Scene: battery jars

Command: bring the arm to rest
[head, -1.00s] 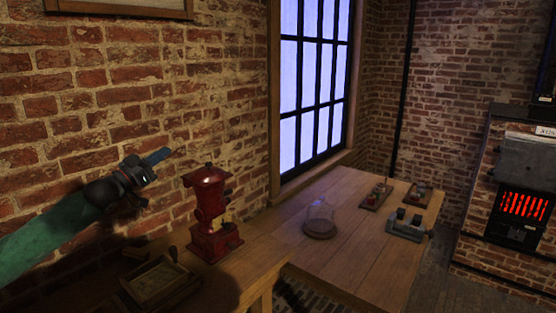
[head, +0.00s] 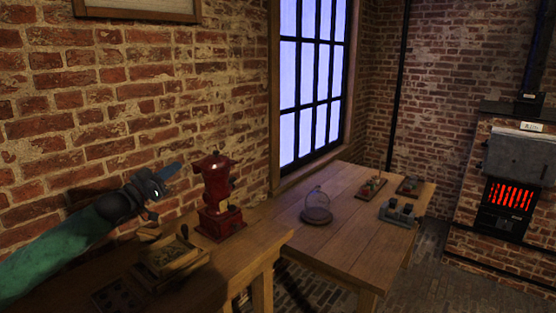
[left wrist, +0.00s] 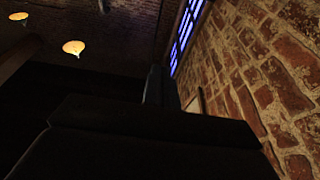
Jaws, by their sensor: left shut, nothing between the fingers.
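My left gripper (head: 170,172) is in the left part of the head view, in front of the brick wall. In the left wrist view the dark gripper body (left wrist: 150,140) fills the lower part, with brick wall and ceiling lamps beyond. My right gripper is in neither view.
A red grinder (head: 217,190) and a wooden tray (head: 172,257) stand on the near bench (head: 225,280). The far table (head: 350,235) holds a glass dome (head: 317,207), a grey block-like device (head: 398,212) and small trays. A stove (head: 510,195) glows at right.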

